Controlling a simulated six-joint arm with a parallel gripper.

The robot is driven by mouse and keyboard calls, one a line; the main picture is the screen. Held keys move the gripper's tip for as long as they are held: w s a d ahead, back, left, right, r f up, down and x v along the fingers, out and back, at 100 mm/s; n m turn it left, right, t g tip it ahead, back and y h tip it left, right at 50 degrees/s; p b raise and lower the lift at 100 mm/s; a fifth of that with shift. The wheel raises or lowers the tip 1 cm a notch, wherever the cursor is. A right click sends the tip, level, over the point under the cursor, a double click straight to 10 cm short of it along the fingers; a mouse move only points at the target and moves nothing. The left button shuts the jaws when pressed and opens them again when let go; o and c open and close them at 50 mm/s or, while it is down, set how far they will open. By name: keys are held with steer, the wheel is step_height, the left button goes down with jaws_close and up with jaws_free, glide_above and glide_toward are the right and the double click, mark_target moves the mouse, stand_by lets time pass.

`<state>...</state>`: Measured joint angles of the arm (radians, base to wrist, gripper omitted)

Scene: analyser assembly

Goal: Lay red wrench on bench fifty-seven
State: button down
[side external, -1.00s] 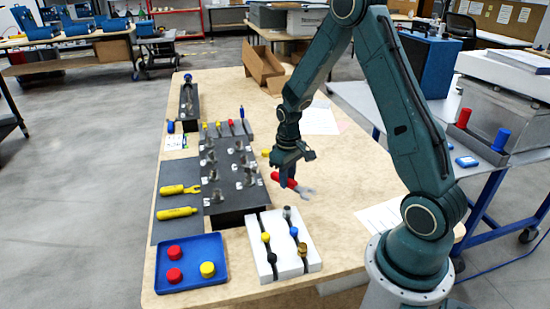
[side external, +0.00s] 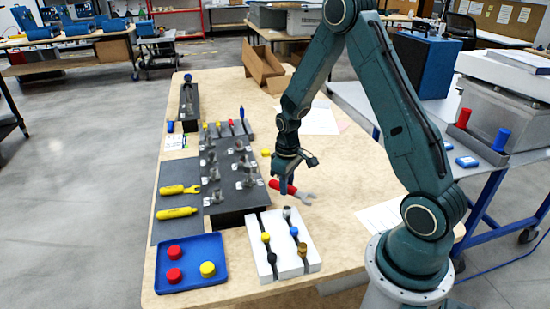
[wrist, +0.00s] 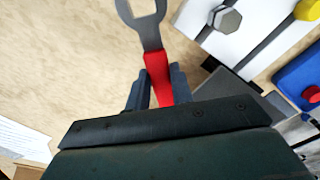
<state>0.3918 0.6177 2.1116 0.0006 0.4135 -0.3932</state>
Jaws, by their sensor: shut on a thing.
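The red wrench, with its red handle (side external: 274,184) and grey open-ended head, is in my gripper (side external: 284,188). In the side view it lies over the bare bench top (side external: 330,172), right of the dark fixture block. Its head points right and toward the front. In the wrist view, the two fingers of my gripper (wrist: 157,86) are on either side of the red handle (wrist: 158,76), and the head reaches up to the picture's top edge. I cannot tell whether the wrench touches the bench.
The dark fixture block (side external: 240,208) with metal fittings stands left of my gripper. A white block (side external: 257,263) with coloured knobs and a blue tray (side external: 190,286) with caps are in front. Bench right of the gripper is clear.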

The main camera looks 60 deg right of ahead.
steer(key=shift+f, duration=2.3)
steer(key=shift+f, duration=0.4)
steer(key=c, duration=1.1)
jaws_free()
steer(key=shift+c, duration=0.2)
steer(key=shift+r, duration=0.15)
step_height(320, 180, up, 13)
steer(key=shift+r, duration=0.3)
